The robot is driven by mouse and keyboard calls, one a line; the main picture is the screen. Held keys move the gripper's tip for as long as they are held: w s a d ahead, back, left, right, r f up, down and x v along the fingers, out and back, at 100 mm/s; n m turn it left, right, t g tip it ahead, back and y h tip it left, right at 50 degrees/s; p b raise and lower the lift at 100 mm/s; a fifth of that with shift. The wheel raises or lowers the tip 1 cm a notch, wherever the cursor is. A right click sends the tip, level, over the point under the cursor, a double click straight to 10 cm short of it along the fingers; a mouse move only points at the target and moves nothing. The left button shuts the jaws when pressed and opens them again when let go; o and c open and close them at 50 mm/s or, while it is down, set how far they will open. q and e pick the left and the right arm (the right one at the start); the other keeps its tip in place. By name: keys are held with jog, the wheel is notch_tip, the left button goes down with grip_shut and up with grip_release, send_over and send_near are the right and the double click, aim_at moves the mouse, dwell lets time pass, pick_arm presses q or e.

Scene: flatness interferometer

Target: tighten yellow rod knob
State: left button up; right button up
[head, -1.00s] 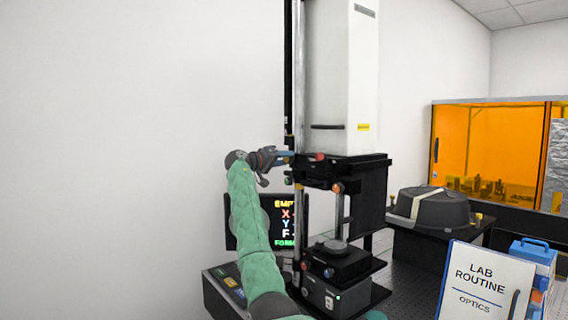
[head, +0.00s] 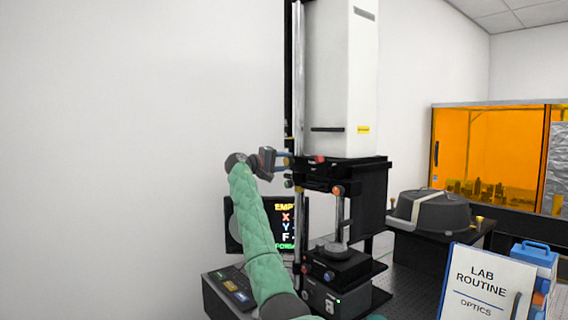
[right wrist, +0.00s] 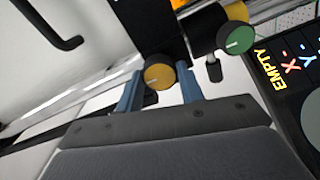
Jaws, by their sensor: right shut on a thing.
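The yellow rod knob (right wrist: 158,77) is a round yellow cap with a dark side, between my right gripper's (right wrist: 159,84) two blue fingers in the right wrist view. In the head view my right gripper (head: 284,161) reaches the interferometer's column from the left and is shut on this knob. The knob is mostly hidden there by the fingers. A green-faced knob (right wrist: 236,40) sits just right of it on the same black carriage, apart from the fingers. My left gripper is in neither current view.
The white interferometer head (head: 342,90) stands on the metal rod (head: 298,80). A red-tipped knob (head: 320,159) is close right of the gripper. Free wall space is at left.

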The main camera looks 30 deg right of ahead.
pick_arm(q)
jog(key=shift+s, duration=0.2)
pick_arm(e)
jog(key=shift+r, duration=0.1)
jog(key=o, duration=0.6)
pick_arm(q)
jog(key=shift+s+f, duration=0.1)
pick_arm(e)
jog(key=o, duration=0.4)
jog(key=shift+w, duration=0.15)
jog(key=shift+a, duration=0.1)
jog(key=shift+a+f, duration=0.2)
pick_arm(q)
notch_tip(320, 180, up, 9)
jog(key=w+d+b, duration=0.2)
jog(key=b, duration=0.1)
jog(key=shift+f+g, duration=0.15)
jog(key=shift+g, duration=0.15)
pick_arm(e)
jog(key=a, duration=0.7)
jog(key=shift+s+a, duration=0.15)
jog(key=shift+s, duration=0.2)
pick_arm(q)
jog(key=shift+d, duration=0.1)
